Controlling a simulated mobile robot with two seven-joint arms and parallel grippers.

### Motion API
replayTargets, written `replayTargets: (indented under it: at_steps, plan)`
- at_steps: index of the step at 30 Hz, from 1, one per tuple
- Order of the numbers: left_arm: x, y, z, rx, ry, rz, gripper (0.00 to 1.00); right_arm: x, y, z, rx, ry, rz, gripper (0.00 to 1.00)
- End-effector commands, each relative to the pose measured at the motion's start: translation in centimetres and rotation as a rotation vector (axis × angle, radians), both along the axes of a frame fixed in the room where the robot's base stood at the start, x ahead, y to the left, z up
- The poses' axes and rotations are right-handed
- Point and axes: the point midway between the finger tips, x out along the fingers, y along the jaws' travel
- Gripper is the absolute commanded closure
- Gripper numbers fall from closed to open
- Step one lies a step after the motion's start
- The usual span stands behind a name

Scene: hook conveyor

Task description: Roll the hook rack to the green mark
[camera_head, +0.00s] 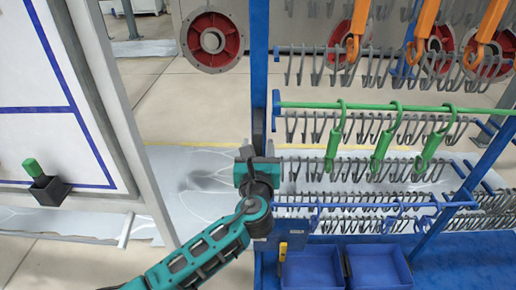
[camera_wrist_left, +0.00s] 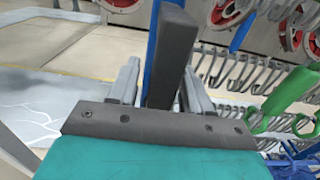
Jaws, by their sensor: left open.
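The hook rack (camera_head: 259,60) is a blue frame with rows of grey hooks, filling the right side of the head view. A dark grey upright bar on the rack's left post shows in the wrist view (camera_wrist_left: 172,60). My left gripper (camera_head: 258,152) is at this post. It is open, with the grey bar between its two fingers in the wrist view (camera_wrist_left: 160,85); I cannot tell whether they touch it. My right gripper is not in view. I cannot make out a green mark on the floor in either view.
Green hooks (camera_head: 382,147) and orange hooks (camera_head: 360,20) hang on the rack, with red discs (camera_head: 212,41) behind. Blue bins (camera_head: 378,268) sit at its foot. A white panel (camera_head: 40,60) with a green-handled item in a black holder stands left. Floor shows between panel and rack.

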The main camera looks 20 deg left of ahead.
Motion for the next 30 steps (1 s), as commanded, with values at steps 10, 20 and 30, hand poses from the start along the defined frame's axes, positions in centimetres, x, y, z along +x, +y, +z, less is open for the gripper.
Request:
replayTargets:
  at_steps: [10, 20, 30]
  plan:
    - [-0.03, -0.02, 0.00, 0.000, 0.000, 0.000, 0.67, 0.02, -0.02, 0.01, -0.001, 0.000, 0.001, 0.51]
    - [-0.05, -0.02, -0.01, 0.000, 0.000, 0.000, 0.99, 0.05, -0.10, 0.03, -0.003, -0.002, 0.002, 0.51]
    - [-0.04, -0.05, -0.03, 0.001, 0.000, -0.001, 1.00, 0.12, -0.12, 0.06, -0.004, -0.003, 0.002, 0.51]
